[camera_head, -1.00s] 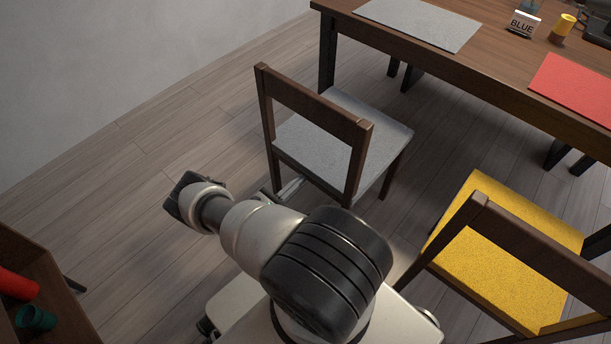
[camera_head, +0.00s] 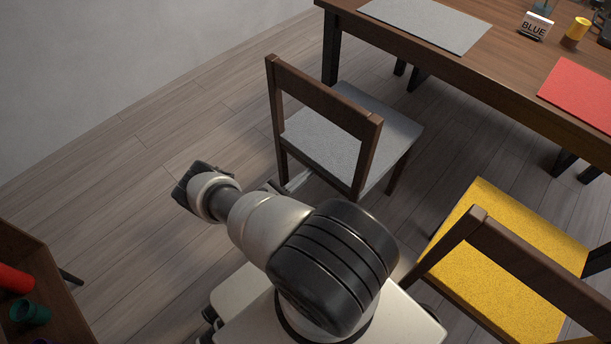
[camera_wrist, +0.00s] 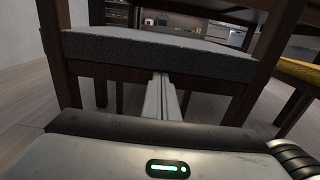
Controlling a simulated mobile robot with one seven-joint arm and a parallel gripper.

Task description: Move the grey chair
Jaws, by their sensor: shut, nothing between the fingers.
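The grey chair (camera_head: 330,138) has a dark wood frame and a grey seat. It stands upright in front of the table, its back towards me. My gripper (camera_head: 297,183) is mostly hidden behind my arm; its fingers show low beside the chair's near legs. In the wrist view my gripper (camera_wrist: 161,92) has its two pale fingers together, with nothing between them. They point at the chair below the seat's near edge, between the two back posts. The grey seat (camera_wrist: 150,52) spans the wrist view. I cannot tell whether the fingertips touch the chair.
A yellow chair (camera_head: 500,262) is at right. A wooden shelf (camera_head: 40,262) is at lower left. Floor at left is clear.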

